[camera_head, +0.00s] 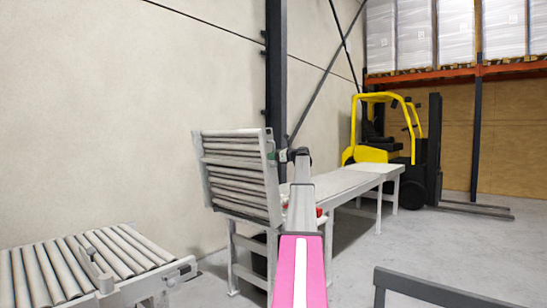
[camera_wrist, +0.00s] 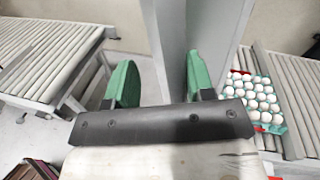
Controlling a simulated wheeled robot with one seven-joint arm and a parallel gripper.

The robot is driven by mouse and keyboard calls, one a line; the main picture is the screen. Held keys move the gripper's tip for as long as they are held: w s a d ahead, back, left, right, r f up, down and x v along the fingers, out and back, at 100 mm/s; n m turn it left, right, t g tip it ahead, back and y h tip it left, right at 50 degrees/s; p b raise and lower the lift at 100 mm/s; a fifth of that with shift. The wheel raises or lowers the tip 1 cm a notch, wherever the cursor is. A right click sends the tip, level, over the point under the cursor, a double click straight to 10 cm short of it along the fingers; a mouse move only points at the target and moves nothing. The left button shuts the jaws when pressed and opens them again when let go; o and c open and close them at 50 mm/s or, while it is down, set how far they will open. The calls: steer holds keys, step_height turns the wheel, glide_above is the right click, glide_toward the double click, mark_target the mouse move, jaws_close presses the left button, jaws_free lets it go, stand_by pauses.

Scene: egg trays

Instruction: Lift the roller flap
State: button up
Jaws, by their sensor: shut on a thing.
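The roller flap (camera_head: 237,172) is a grey frame with several rollers. In the head view it stands steeply raised, leaning a little to the left, above the left end of the long conveyor. My gripper (camera_head: 284,155) is at the flap's upper right edge. In the wrist view, the green fingers of my gripper (camera_wrist: 160,82) are on either side of a grey side rail of the flap (camera_wrist: 174,40), and it is shut on that rail. My arm hides part of the flap's lower right side and the conveyor behind it.
A lower roller conveyor (camera_head: 85,262) stands at left, with a gap before the flap. The long conveyor (camera_head: 345,182) runs right. A tray of eggs (camera_wrist: 258,128) lies on rollers in the wrist view. A yellow forklift (camera_head: 372,154) stands behind. A dark rail (camera_head: 440,290) is at front right.

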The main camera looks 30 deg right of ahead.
steer(key=v, duration=1)
steer(key=shift+s+d, duration=0.25)
steer(key=shift+s, duration=0.1)
steer(key=s+a+f+n+g+h, duration=0.15)
steer(key=a+f+n+g, duration=0.3)
steer(key=a+f, duration=1.45)
steer(key=s+a+f+n+g+h, duration=0.1)
steer(key=s+a+f+n+g, duration=0.4)
steer(key=a+f, duration=1.45)
steer(key=s+a+f+n+g+h, duration=0.1)
steer(key=s+a+f+n, duration=0.5)
steer(key=a+f, duration=0.4)
steer(key=s+a+f+n+g+h, duration=0.1)
steer(key=s+a+f+n, duration=0.3)
steer(key=s, duration=0.4)
steer(key=s+a+f+n+g+h, duration=0.2)
steer(key=s+a+f+n, duration=0.1)
steer(key=s+f, duration=0.3)
steer(key=s+a+f+n+g+h, duration=0.1)
steer(key=s+a+f+n, duration=0.3)
steer(key=s, duration=0.5)
steer(key=shift+s+a+f+n+h, duration=0.4)
steer(key=shift+a+f+h, duration=0.25)
steer(key=shift+h, duration=0.1)
steer(key=shift+g, duration=0.25)
